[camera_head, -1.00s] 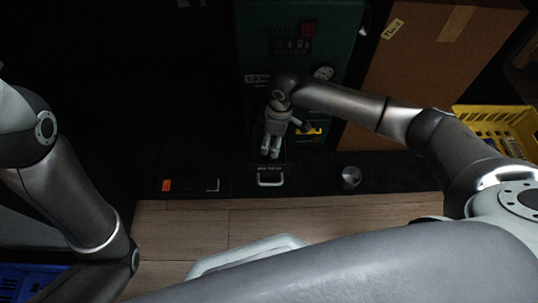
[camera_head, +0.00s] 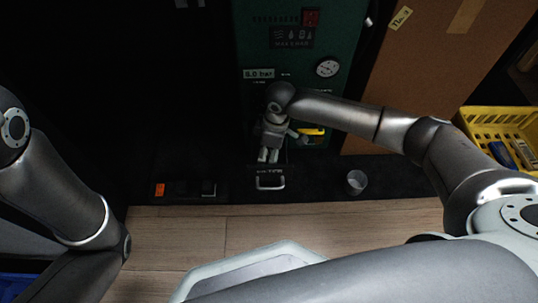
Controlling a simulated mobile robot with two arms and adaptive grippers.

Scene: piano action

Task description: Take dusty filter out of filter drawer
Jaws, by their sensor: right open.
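The filter drawer (camera_head: 270,182) is low at the front of the green machine, with a pale metal handle. My right gripper (camera_head: 268,155) points down just above and behind the handle, with its fingers apart and nothing visible between them. It hides part of the drawer area, and I cannot tell whether it touches anything. I cannot make out the dusty filter. My left arm shows at the left edge, but its gripper is out of view.
The green machine (camera_head: 340,45) has a dial gauge (camera_head: 327,68), a "0.0 bar" display (camera_head: 258,74) and a yellow part (camera_head: 312,132). A metal cup (camera_head: 356,182) stands right of the drawer. A cardboard box (camera_head: 420,75) and yellow crate (camera_head: 490,116) are at right.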

